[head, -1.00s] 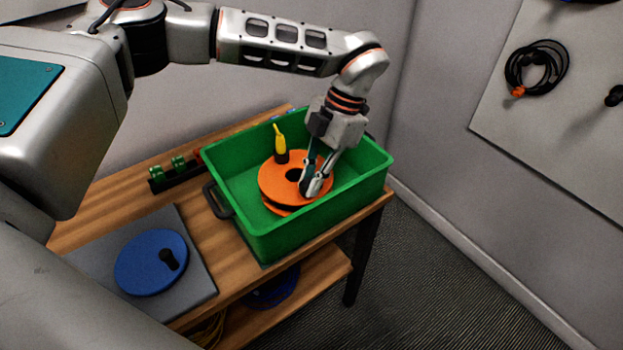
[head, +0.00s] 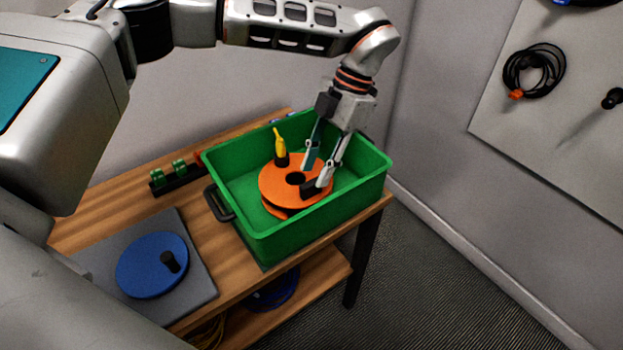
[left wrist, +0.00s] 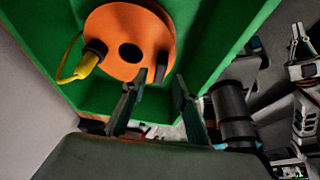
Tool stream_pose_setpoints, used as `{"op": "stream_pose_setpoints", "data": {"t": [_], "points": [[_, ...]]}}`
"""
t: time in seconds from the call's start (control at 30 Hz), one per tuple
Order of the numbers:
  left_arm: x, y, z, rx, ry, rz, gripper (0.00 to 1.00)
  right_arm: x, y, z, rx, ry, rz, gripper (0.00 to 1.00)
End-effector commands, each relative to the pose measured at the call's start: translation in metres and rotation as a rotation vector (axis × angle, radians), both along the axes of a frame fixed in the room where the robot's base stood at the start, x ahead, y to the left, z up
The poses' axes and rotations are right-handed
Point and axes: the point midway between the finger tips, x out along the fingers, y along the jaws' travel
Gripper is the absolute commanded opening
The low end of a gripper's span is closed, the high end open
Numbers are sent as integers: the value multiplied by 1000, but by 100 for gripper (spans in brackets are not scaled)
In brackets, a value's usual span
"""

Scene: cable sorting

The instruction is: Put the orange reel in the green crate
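The orange reel (head: 280,182) lies inside the green crate (head: 268,240), tilted a little, with its round centre hole facing up. It also shows in the left wrist view (left wrist: 112,30) against the green crate floor (left wrist: 200,35). In the head view I cannot tell if a fingertip touches the reel.
A yellow and black plug (head: 281,148) stands at the reel's back edge in the crate. A blue disc with a black knob (head: 145,262) is on a grey mat (head: 205,290) at the left. A black rack with green pieces (head: 178,177) is behind. A blue coil (head: 275,292) is on the lower shelf.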

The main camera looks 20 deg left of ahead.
Motion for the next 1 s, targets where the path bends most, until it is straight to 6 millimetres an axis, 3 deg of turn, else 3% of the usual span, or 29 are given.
{"op": "stream_pose_setpoints", "data": {"t": [0.03, 0.2, 0.4, 1.0], "points": [[5, -3, 14, 2, -7, 2, 29, 1, 0, 3, 2, -3, 0, 0], [15, -10, 44, 2, -5, 2, 29, 1, 1, 5, 6, -5, -1, 0], [23, -15, 66, 1, -2, 0, 29, 0, 2, 6, 9, -3, -1, 0], [24, -16, 71, 0, 1, 0, 29, -1, 2, 4, 9, 0, 0, 0]]}}
